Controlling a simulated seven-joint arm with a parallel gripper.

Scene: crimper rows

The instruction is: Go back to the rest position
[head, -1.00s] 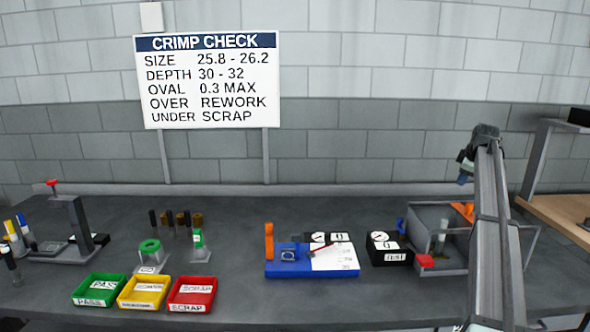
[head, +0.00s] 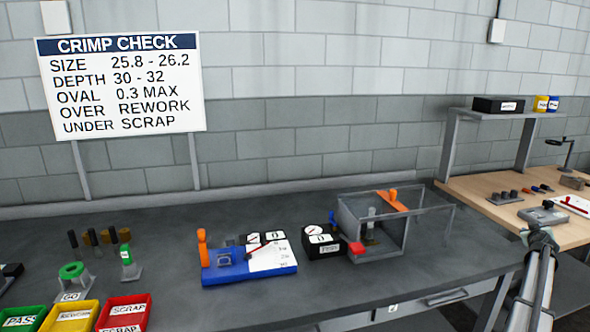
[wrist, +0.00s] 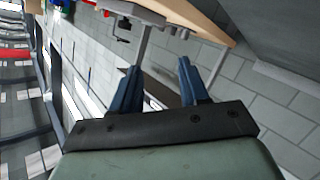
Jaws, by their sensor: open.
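My gripper (wrist: 160,82) shows in the wrist view with its two dark blue fingers apart and nothing between them. Past the fingers are a grey block wall and the wooden bench, seen tilted. In the head view my arm stands at the lower right, in front of the gap between the dark bench (head: 330,265) and the wooden bench (head: 480,190). The gripper's fingers cannot be made out in the head view.
On the dark bench are a grey frame box (head: 398,245), a black gauge box (head: 318,246), a blue fixture (head: 235,272), and green (head: 22,312), yellow (head: 70,316) and red (head: 125,312) bins. Tools lie on the wooden bench. A grey shelf (head: 495,115) rises behind it.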

